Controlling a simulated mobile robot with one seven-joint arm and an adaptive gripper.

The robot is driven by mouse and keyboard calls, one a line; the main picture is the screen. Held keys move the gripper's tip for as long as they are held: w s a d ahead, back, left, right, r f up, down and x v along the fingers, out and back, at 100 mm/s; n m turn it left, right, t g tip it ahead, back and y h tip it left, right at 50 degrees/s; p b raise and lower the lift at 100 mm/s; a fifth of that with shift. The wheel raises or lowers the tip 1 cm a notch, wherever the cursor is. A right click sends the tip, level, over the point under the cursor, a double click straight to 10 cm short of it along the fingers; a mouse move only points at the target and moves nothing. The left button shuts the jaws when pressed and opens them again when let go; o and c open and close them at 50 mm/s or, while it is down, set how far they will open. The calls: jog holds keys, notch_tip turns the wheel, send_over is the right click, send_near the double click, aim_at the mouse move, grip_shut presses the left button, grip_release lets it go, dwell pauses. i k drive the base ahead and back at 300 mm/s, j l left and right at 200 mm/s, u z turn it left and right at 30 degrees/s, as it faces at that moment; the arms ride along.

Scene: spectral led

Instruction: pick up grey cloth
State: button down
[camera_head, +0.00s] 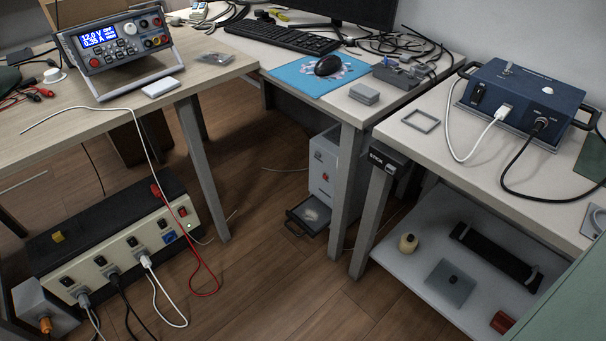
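No thing here is plainly a grey cloth. A small grey stack with layered edges (364,94) lies near the front edge of the middle desk, right of the blue mouse mat; it could be folded cloth, but I cannot tell. A pale, small lump (311,214) lies in the open low drawer (297,222) of the grey cabinet; its material is unclear. A flat grey square with a dark knob (450,284) lies on the lower right shelf. My gripper is not in view.
A power supply (112,45) stands on the left table. A blue box (520,98) with cables stands on the right table. A large power strip unit (120,245) with trailing cables is at lower left. Wooden floor (265,270) is mostly open in the middle.

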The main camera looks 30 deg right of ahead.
aim_at(362, 93)
jog(key=z, duration=0.8)
